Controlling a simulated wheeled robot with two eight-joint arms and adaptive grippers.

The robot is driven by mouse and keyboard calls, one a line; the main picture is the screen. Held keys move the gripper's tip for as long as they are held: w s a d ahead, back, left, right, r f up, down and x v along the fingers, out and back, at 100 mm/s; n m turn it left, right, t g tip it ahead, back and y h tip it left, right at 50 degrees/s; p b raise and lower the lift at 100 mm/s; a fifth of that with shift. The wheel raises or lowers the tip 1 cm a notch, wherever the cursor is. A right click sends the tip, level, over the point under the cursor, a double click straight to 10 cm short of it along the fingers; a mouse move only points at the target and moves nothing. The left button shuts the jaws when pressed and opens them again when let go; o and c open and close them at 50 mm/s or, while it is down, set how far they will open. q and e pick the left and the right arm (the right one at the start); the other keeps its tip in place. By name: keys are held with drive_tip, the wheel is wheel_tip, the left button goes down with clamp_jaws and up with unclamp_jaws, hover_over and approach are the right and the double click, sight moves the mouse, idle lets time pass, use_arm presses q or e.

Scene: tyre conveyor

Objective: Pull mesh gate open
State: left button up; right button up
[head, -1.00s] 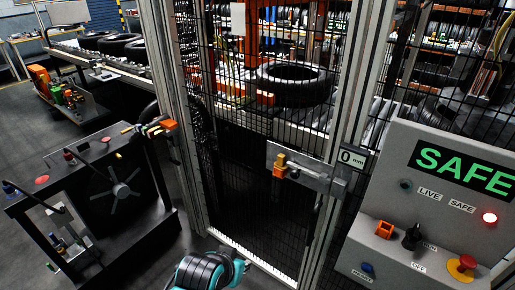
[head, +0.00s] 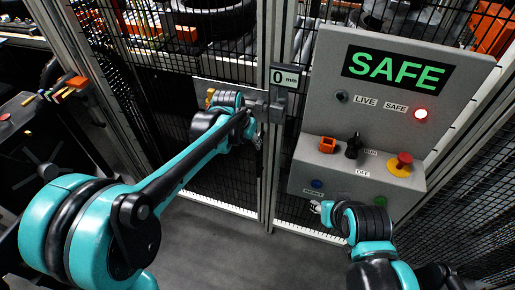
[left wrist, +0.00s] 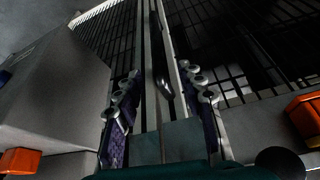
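The mesh gate (head: 228,183) is a dark wire panel in a pale metal frame, and it appears closed against its post. A grey latch plate (head: 240,92) with an orange-yellow piece crosses its right edge beside a "0 mm" display (head: 286,77). My left arm reaches to the gate, with its gripper (head: 258,132) just below the latch plate. In the left wrist view the left gripper's fingers (left wrist: 161,92) are apart, with a slim metal piece and the frame posts seen between them; contact is unclear. My right gripper (head: 321,208) is at the control panel's lower left, its fingers too small to read.
The grey control panel (head: 391,120) stands right of the gate, showing a green "SAFE" sign (head: 397,68) and a lit red lamp (head: 421,114). It carries a red button (head: 404,161) and a black switch (head: 353,146). Open grey floor lies before the gate.

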use_arm(q)
drive_tip(key=b+x, duration=0.3)
drive_tip(key=x, duration=0.6)
drive_tip(key=shift+w+d, duration=0.4)
clamp_jaws()
